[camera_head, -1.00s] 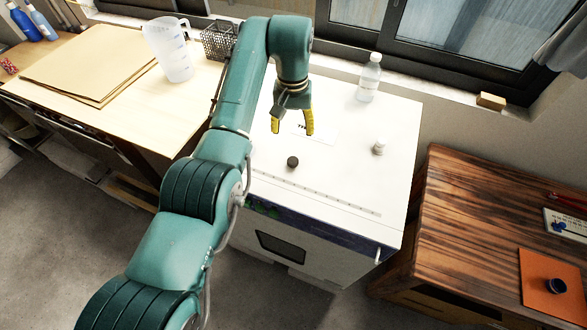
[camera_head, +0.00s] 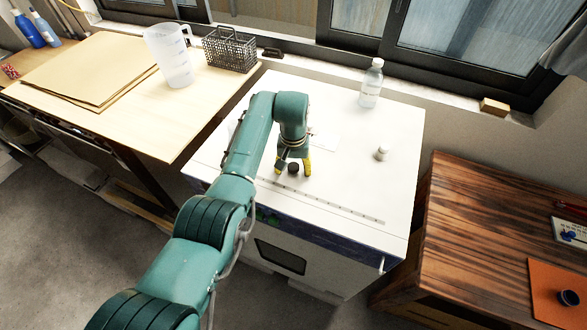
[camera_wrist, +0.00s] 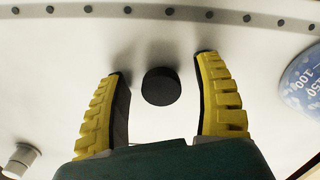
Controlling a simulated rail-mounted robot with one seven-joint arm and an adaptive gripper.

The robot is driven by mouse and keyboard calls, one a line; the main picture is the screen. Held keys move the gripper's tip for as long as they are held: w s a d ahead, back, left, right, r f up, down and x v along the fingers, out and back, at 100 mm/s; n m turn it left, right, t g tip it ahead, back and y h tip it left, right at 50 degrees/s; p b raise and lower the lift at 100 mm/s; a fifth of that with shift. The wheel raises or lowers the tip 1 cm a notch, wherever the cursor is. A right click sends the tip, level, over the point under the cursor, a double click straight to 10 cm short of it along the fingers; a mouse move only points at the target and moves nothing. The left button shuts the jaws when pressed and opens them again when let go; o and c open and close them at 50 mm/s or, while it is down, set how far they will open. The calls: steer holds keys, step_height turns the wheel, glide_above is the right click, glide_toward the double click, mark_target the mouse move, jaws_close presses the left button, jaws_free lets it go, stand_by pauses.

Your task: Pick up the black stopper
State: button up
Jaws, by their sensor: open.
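The black stopper (camera_head: 293,168) is a small dark cylinder on the white top of the drying oven (camera_head: 345,180), near its front edge. My gripper (camera_head: 293,170) is low over the oven top, with its yellow fingers open on either side of the stopper. In the wrist view the stopper (camera_wrist: 161,86) lies between the two fingertips of my gripper (camera_wrist: 160,75), with a gap on both sides. Neither finger appears to touch it.
A row of dark dots runs along the oven's front edge. A small white-capped item (camera_head: 382,153) stands to the right and a clear bottle (camera_head: 371,83) at the back right. A graduated beaker (camera_head: 170,55) and wire basket (camera_head: 230,49) stand on the left table.

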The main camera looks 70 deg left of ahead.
steer(key=c, duration=0.9)
